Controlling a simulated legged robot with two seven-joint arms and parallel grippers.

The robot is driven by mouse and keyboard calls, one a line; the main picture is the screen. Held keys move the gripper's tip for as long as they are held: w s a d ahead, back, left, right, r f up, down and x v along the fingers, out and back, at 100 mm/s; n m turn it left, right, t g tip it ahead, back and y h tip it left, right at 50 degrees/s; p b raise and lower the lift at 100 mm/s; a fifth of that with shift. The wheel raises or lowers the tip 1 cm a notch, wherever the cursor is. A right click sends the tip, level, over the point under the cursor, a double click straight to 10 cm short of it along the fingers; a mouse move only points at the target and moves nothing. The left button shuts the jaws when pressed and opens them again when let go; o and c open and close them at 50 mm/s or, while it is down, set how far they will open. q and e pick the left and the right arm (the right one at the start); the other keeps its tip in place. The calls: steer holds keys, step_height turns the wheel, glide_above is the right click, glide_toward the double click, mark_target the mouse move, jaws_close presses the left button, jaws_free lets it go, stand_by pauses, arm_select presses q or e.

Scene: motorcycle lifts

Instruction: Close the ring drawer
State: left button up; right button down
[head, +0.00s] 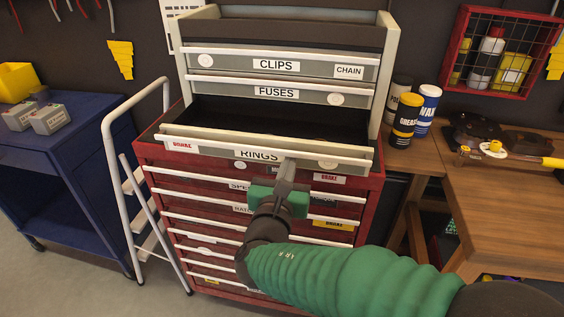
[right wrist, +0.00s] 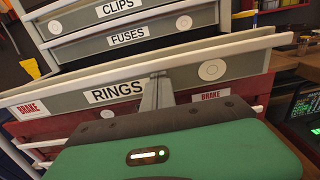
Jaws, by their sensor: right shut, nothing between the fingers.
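The rings drawer (head: 210,147) is pulled out of the grey upper chest, and its dark empty inside shows behind the white handle bar. Its RINGS label also shows in the right wrist view (right wrist: 114,92). My right gripper (head: 287,165) is shut and empty. Its fingertips are at the drawer's front face, just right of the RINGS label and by the handle bar; I cannot tell whether they touch. In the right wrist view the fingers (right wrist: 157,92) overlap the drawer front. My left gripper is not in view.
The clips drawer (head: 235,63) and fuses drawer (head: 228,88) above are shut. The red cabinet (head: 375,185) stands below. A white step ladder (head: 135,185) is at its left. A wooden bench (head: 500,200) with cans (head: 405,120) is at right.

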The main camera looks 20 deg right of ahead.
steer(key=shift+s+r, duration=0.2)
steer(key=shift+w, duration=0.1)
steer(key=b, duration=0.3)
glide_toward(302, 130)
steer(key=w+d, duration=0.1)
steer(key=w, duration=0.1)
steer(key=w+d+r, duration=0.1)
steer(key=w+d, duration=0.1)
steer(key=w, duration=0.1)
steer(key=w+d+r, duration=0.1)
steer(key=w+d, duration=0.1)
steer(key=w, duration=0.1)
steer(key=shift+w+d+r, duration=0.1)
steer(key=shift+d+r, duration=0.15)
steer(key=shift+r, duration=0.45)
steer(key=shift+d+r, duration=0.1)
steer(key=shift+d, duration=0.05)
